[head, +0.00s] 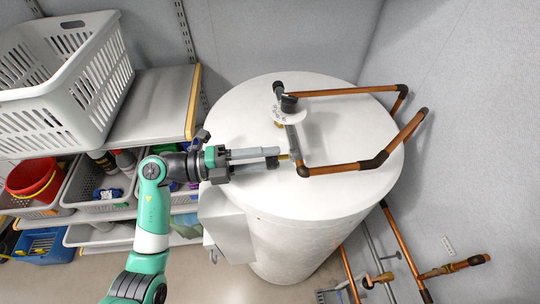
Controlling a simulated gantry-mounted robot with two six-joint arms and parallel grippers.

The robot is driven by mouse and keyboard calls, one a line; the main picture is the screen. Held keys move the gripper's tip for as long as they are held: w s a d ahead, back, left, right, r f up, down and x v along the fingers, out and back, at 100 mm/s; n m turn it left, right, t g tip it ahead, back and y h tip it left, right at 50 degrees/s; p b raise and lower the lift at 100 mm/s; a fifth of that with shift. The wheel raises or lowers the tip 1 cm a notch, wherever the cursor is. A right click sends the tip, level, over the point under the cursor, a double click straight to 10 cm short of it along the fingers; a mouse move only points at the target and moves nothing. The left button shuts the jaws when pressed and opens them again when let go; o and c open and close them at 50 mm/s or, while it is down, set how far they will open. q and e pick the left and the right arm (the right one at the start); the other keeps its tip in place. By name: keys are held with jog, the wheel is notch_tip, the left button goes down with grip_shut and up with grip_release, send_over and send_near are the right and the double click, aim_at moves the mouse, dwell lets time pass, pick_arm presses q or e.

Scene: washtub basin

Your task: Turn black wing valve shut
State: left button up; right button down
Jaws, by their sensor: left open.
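A white round tank (330,115) carries copper pipework on its top. A small fitting with a black wing-like handle (289,103) stands near the middle of the top, above a white disc. My left gripper (281,156) reaches in from the left over the tank top. Its grey fingers point right and are apart. Their tips are close to a grey vertical pipe piece and a small brass part, below the black handle in the picture. I cannot tell whether they touch it. The black handle is outside the fingers. My right gripper is not in view.
A copper pipe (340,92) runs right from the fitting, and another copper pipe (335,169) lies nearer. A white crate (65,85) stands on a shelf at left, above bins and a red bucket (33,181). More pipes stand at lower right. Floor shows at the bottom.

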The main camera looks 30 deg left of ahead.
pick_arm(q)
jog(key=shift+w+d, duration=0.25)
jog(key=shift+d, duration=0.1)
grip_shut()
